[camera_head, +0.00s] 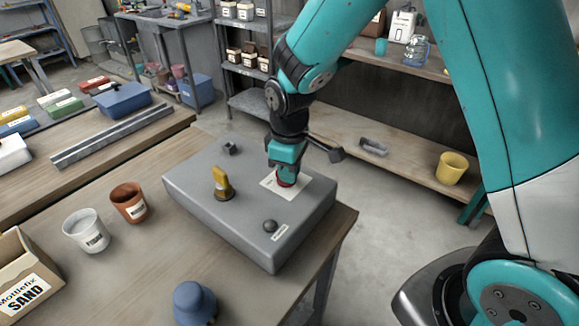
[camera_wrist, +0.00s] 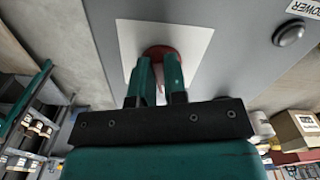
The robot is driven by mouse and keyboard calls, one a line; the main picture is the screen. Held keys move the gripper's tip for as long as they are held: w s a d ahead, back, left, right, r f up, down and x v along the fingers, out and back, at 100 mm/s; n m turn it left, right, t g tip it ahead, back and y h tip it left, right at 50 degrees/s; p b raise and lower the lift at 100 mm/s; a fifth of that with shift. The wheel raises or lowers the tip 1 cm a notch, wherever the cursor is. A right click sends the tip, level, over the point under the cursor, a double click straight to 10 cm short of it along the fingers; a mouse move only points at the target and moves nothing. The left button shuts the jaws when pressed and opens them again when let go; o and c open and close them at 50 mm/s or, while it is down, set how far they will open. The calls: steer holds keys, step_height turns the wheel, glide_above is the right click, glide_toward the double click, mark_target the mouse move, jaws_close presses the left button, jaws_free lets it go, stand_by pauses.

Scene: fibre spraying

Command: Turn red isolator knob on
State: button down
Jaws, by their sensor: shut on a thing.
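The red isolator knob (camera_head: 286,181) sits on a pale square plate (camera_head: 270,183) on top of a grey control box (camera_head: 190,185). My gripper (camera_head: 286,176) points down at it from above, with its fingers shut on the knob and hiding much of it. In the wrist view the knob (camera_wrist: 160,53) shows as a dark red disc at the fingertips (camera_wrist: 158,75), in front of the pale plate (camera_wrist: 195,40). The knob's exact turn angle is hidden by the fingers.
The box also bears a yellow lever knob (camera_head: 221,183), a dark round button (camera_head: 270,226) and a small dark switch (camera_head: 230,148). A white cup (camera_head: 86,232), a brown cup (camera_head: 129,203) and a blue object (camera_head: 194,303) stand nearby on the table. A yellow cup (camera_head: 452,168) is on the shelf behind.

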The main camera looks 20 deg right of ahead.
steer(key=m, duration=0.2)
steer(key=m+p, duration=0.1)
steer(key=m, duration=0.2)
steer(key=shift+a+m, duration=0.2)
steer(key=shift+m, duration=0.1)
steer(key=m, duration=0.5)
steer(key=shift+a+m+p, duration=0.15)
steer(key=shift+m+p, duration=0.15)
steer(key=shift+p, duration=0.05)
steer(key=c, duration=1.2)
jaws_free()
steer(key=shift+o, duration=0.2)
step_height(320, 180, up, 18)
steer(key=b, duration=0.1)
steer(key=shift+f, duration=0.25)
